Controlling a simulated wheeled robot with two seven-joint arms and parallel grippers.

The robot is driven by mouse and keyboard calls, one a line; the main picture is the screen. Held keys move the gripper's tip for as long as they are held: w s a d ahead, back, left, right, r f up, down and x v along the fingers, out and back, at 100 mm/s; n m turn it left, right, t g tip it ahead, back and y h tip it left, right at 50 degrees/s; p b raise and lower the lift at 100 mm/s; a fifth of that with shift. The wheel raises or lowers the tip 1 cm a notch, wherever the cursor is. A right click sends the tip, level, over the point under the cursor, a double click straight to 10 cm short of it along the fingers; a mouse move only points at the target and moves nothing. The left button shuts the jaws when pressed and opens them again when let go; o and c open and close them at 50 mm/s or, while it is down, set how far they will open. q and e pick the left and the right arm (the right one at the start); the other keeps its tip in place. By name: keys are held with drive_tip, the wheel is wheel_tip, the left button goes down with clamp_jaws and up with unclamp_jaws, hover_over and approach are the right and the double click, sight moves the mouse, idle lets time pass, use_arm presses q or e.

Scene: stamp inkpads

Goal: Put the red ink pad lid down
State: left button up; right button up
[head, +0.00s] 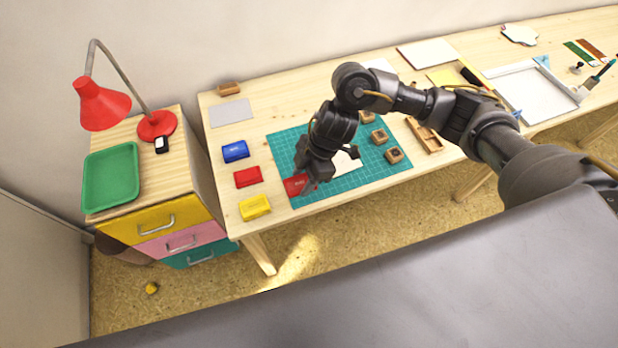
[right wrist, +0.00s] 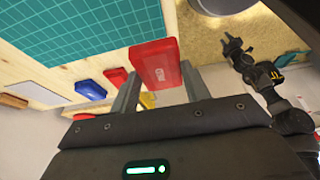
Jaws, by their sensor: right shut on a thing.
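My right gripper (head: 300,188) is shut on the red ink pad lid (head: 297,184). The lid also shows in the right wrist view (right wrist: 155,62), between the two grey fingers and raised above the table. In the head view it appears over the front left of the green cutting mat (head: 340,182). The red ink pad (head: 247,177) sits on the table left of the mat, apart from the lid, between the blue ink pad (head: 235,151) and the yellow ink pad (head: 255,207). My left gripper (right wrist: 236,45) shows small in the right wrist view, away from the pads; its jaw state is unclear.
Several wooden stamps (head: 379,136) stand on the mat's right side, near a wooden tray (head: 424,136). A white sheet lies partly hidden behind my gripper. A grey card (head: 230,112) lies behind the pads. The table's left and front edges are close to the pads.

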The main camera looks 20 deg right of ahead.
drive_tip(key=w+d+f, duration=0.1)
drive_tip(key=f, duration=0.1)
drive_tip(key=w+f, duration=0.1)
drive_tip(key=w+d+f, duration=0.1)
drive_tip(key=w+f, duration=0.1)
drive_tip(key=shift+w+d+f, duration=0.1)
drive_tip(key=shift+d+f, duration=0.2)
drive_tip(key=shift+d, duration=0.05)
drive_tip(key=shift+w+f, duration=0.15)
drive_tip(key=shift+f, duration=1.55)
drive_tip(key=shift+f, duration=0.2)
drive_tip(key=o, duration=0.9)
drive_tip(key=shift+o, duration=0.2)
drive_tip(key=shift+r, duration=0.1)
drive_tip(key=v, duration=1.2)
drive_tip(key=shift+b, duration=0.4)
